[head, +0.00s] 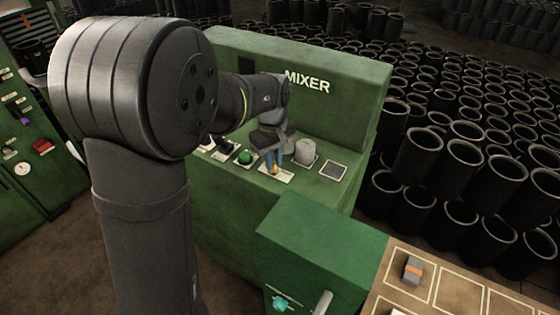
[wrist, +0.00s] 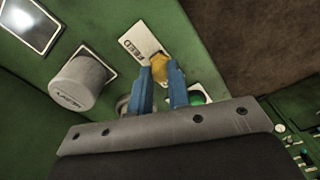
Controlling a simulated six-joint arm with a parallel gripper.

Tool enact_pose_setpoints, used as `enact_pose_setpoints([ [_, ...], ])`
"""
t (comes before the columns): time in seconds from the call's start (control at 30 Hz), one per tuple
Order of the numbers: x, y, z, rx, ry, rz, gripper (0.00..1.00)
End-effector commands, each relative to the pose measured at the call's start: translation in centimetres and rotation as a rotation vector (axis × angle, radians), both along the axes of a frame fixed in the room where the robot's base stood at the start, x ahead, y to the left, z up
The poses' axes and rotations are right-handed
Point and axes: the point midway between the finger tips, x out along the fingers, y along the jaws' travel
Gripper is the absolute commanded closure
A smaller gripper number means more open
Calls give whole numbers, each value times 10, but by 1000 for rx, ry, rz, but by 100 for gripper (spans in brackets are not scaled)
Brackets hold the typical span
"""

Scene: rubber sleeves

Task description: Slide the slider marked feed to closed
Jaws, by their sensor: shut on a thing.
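The feed slider's yellow knob (wrist: 172,72) stands on a white plate lettered FEED (wrist: 140,42) in the wrist view. My gripper (wrist: 161,75) has its blue fingers shut on this knob, and they hide part of it and of the plate. In the head view the knob (head: 275,170) shows low between the fingertips of my gripper (head: 273,158), on top of the green mixer cabinet (head: 325,200). I cannot read any closed mark on the plate.
A grey knob (head: 305,152) stands close to the right of the slider in the head view, with a dark square panel (head: 333,170) beyond it. A green button (head: 245,157) sits to the left. The cabinet's upright MIXER panel (head: 315,100) rises behind.

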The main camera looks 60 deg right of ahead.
Motion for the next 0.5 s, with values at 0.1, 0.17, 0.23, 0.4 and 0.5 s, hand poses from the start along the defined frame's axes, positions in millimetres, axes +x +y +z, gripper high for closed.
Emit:
enact_pose_setpoints([
  [0.1, 19, 0, 0, -3, -1, 3, 100],
  [0.17, 23, 0, 0, -3, -1, 2, 100],
  [0.23, 23, 0, 1, -3, -2, 1, 100],
  [0.4, 24, 0, 1, -4, -5, 1, 100],
  [0.5, 24, 0, 1, -4, -4, 2, 64],
])
